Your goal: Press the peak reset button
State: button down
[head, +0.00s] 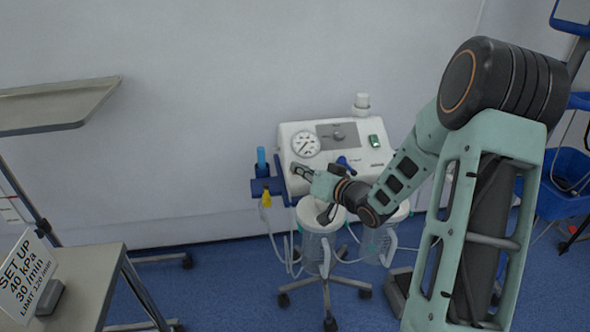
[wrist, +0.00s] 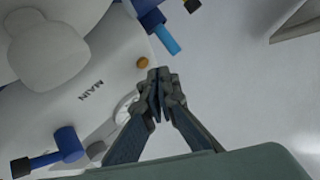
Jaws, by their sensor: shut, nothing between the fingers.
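A white suction unit (head: 352,134) with a round gauge (head: 305,144) stands against the wall. In the wrist view, its white face (wrist: 115,62) bears the word MAIN and a small orange-brown round button (wrist: 143,62). I cannot read any peak reset label, so I cannot tell if this is that button. My gripper (head: 297,167) is in front of the unit's left side, below the gauge. In the wrist view, my gripper (wrist: 158,74) is shut and empty, its tips close beside the orange-brown button in the picture. I cannot tell whether they touch. The fingers partly cover a round dial.
A blue knob (wrist: 67,144) stands out from the unit. A blue bracket (head: 267,187) with a light-blue tube (head: 261,160) is at the unit's left. Clear jars (head: 315,250) hang below. A table with a set-up sign (head: 27,276) stands lower left.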

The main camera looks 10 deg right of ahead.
dwell(0.3)
jog(key=s+r+p, duration=0.1)
jog(key=r, duration=0.1)
jog(key=s+r+p, duration=0.2)
jog(key=shift+p, duration=0.3)
dwell(0.7)
